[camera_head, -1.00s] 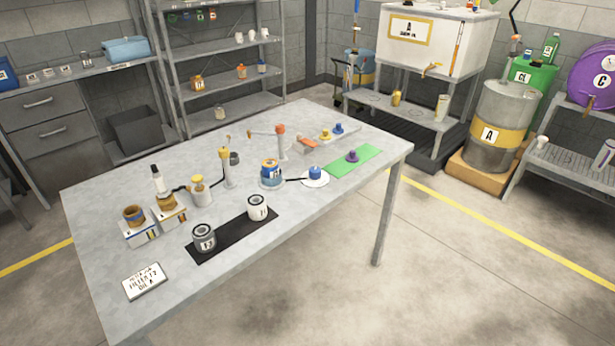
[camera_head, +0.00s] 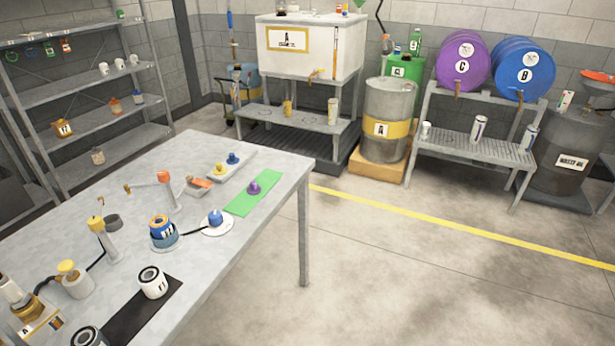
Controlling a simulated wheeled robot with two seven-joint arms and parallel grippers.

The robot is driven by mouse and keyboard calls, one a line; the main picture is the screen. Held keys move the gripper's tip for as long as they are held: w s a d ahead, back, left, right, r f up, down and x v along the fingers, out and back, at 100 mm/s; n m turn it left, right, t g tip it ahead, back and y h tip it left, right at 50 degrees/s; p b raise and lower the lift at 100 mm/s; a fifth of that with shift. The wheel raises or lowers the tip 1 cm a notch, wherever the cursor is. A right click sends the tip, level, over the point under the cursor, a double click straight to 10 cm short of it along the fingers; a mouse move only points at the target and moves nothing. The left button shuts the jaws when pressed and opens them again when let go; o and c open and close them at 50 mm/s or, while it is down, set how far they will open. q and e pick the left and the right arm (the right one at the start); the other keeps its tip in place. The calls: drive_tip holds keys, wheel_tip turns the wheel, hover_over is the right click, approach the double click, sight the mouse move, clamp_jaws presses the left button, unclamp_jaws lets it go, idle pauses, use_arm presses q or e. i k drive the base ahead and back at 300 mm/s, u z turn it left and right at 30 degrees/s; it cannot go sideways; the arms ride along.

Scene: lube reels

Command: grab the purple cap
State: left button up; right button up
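The small purple cap (camera_head: 254,188) sits on a green mat (camera_head: 243,203) near the right end of the grey table (camera_head: 262,266). Nothing touches it from above and it is in plain view. Neither of my grippers shows in the head view.
Beside the mat are a blue cap on a white dish (camera_head: 217,222) and a tray (camera_head: 226,176) with yellow and blue caps. Filters, bottles and a black mat (camera_head: 132,318) fill the near left.

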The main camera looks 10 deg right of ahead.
sight(254, 190)
drive_tip(key=z, duration=0.25)
drive_tip(key=i, duration=0.75)
drive_tip(key=u, duration=0.8)
drive_tip(key=i, duration=0.55)
drive_tip(key=u, duration=0.55)
